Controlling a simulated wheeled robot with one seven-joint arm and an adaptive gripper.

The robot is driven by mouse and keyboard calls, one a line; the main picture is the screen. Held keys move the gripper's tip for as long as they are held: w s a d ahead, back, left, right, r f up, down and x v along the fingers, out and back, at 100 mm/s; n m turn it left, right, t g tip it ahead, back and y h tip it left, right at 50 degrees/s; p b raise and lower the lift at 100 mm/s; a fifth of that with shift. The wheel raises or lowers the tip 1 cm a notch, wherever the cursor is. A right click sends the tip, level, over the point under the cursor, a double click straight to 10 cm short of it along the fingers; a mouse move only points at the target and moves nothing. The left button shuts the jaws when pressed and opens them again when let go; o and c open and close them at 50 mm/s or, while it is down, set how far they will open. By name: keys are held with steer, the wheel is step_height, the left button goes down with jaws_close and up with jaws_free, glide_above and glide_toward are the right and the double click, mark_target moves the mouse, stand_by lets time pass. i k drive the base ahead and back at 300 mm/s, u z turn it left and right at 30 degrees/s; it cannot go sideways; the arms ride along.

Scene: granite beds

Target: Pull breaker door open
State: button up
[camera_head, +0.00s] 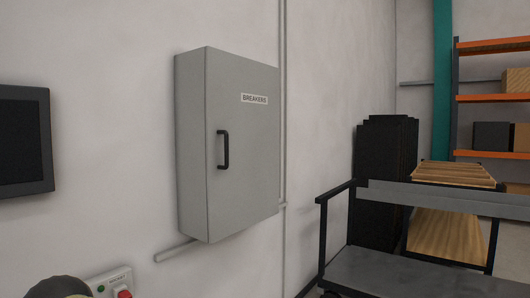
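The breaker box is a grey wall cabinet. Its side wall (191,150) faces left, and its front door (250,150) carries a white label (254,98) reading "BREAKERS". The door looks closed, flush with the box. A black bar handle (223,150) stands upright near the door's left edge, with nothing touching it. My gripper is not clearly in view. A dark rounded shape (60,288) with a tan patch shows at the bottom left edge, cut off by the frame, and I cannot tell what it is.
A dark screen (24,142) hangs at left. A grey cart (405,272) stands at lower right, before dark stacked panels (385,180) and orange shelving (490,97). Wall around the cabinet is mostly bare.

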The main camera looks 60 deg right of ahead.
mark_target(243, 94)
steer(key=z, duration=0.25)
steer(key=i, duration=0.85)
steer(key=z, duration=1.8)
